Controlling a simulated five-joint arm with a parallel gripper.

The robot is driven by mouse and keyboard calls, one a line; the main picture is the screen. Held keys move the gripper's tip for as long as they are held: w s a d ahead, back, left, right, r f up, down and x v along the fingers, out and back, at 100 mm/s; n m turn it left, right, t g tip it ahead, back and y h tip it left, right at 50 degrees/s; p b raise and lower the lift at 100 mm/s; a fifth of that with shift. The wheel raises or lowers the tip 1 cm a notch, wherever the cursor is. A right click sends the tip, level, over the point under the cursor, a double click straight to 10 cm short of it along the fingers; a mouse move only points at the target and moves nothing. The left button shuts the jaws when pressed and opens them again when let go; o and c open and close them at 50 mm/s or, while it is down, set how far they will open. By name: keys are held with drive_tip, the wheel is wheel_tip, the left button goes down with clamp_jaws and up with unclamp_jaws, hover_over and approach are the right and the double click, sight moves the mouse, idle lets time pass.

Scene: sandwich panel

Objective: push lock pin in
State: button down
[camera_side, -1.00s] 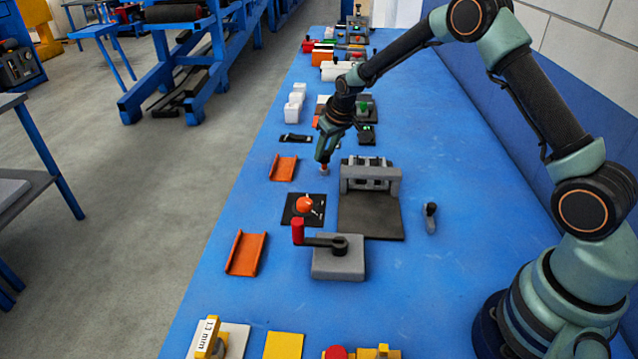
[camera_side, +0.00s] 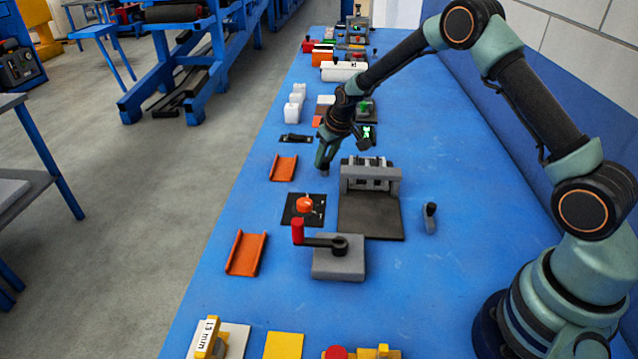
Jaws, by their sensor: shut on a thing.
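My gripper (camera_side: 324,160) points down at the blue bench, just left of the grey bracket fixture (camera_side: 371,176). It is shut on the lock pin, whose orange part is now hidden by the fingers. A small grey piece (camera_side: 325,173) shows under the fingertips, low near the bench top. How deep the pin sits cannot be told at this size.
A black plate with an orange knob (camera_side: 304,205) lies just in front of my gripper. A grey block with a red-handled lever (camera_side: 338,262) is nearer. Orange channels (camera_side: 283,168) lie to the left. The bench's right side is mostly clear, with one small lever (camera_side: 430,217).

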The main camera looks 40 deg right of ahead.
drive_tip(key=shift+d+f, duration=0.2)
drive_tip(key=shift+f, duration=0.05)
drive_tip(key=c, duration=0.5)
unclamp_jaws()
drive_tip(key=shift+a, duration=0.1)
drive_tip(key=shift+r, duration=0.15)
drive_tip(key=shift+s+r, duration=0.2)
drive_tip(key=shift+r, duration=0.3)
drive_tip(key=v, duration=1.1)
drive_tip(key=shift+s, duration=0.1)
